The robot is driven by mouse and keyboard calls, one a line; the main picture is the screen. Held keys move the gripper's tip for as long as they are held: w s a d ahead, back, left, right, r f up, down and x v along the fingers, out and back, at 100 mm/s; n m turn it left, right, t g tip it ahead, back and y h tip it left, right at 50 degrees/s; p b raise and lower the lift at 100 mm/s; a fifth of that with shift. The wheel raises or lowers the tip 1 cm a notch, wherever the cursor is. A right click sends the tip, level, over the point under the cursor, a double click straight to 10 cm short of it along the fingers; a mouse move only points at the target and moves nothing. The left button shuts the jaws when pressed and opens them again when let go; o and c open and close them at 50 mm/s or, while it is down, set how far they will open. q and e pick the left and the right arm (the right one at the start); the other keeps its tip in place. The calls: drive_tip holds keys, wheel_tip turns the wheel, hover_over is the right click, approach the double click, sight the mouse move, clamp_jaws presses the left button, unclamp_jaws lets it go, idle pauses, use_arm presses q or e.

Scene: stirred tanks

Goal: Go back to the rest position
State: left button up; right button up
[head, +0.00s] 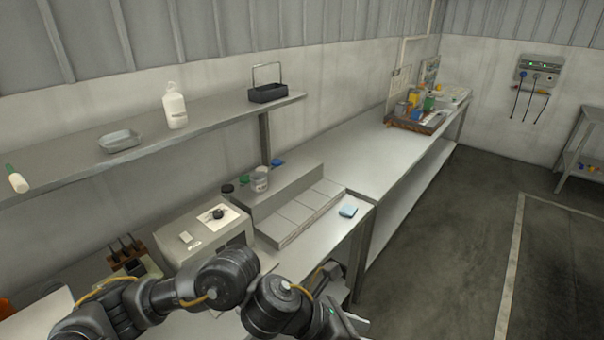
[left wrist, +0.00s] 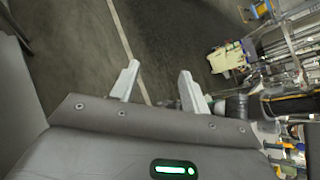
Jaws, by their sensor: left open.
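My left arm reaches in from the lower left of the head view, bent in front of the bench edge. The hand at its end shows only in part at the bottom of that view, and its fingertips cannot be made out there. In the left wrist view my left gripper (left wrist: 158,85) is open, with two pale fingers apart and nothing between them. Bare dark floor with a pale line lies beyond the fingers. My right gripper is in neither view.
A grey bench (head: 318,240) with a stepped block (head: 300,215), a blue sponge (head: 348,211) and a beige device (head: 205,240) stands close to my arm. A shelf (head: 60,172) hangs above. Open floor (head: 440,250) lies to the right. A cream bin (left wrist: 228,58) shows in the wrist view.

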use_arm(q)
drive_tip(key=w+a+f+n+t+y, duration=0.25)
drive_tip(key=a+n+t, duration=0.35)
drive_tip(key=n, duration=0.9)
drive_tip(key=w+a+f+n+t+y, duration=0.25)
drive_tip(key=a+n, duration=0.65)
drive_tip(key=n, duration=0.6)
drive_tip(key=s+a+f+n+g+y, duration=0.3)
drive_tip(key=s+a+f+n, duration=0.5)
drive_tip(key=s+a, duration=0.2)
drive_tip(key=s+a+f+n+g+y, duration=0.3)
drive_tip(key=s+a+f+n, duration=0.4)
drive_tip(key=s+a+n, duration=0.3)
wheel_tip(320, 180, down, 30)
drive_tip(key=m+b, duration=0.2)
drive_tip(key=b, duration=0.3)
drive_tip(key=s+a+f+g+b, duration=0.1)
drive_tip(key=s+f+b, duration=0.1)
drive_tip(key=s+f, duration=0.6)
drive_tip(key=s+a+f+g+b, duration=0.1)
drive_tip(key=s+a+f+b, duration=0.1)
drive_tip(key=s+f, duration=0.6)
wheel_tip(320, 180, down, 6)
drive_tip(key=shift+s+a+r+b, duration=0.25)
drive_tip(key=shift+s+b, duration=0.05)
drive_tip(key=shift+b, duration=0.2)
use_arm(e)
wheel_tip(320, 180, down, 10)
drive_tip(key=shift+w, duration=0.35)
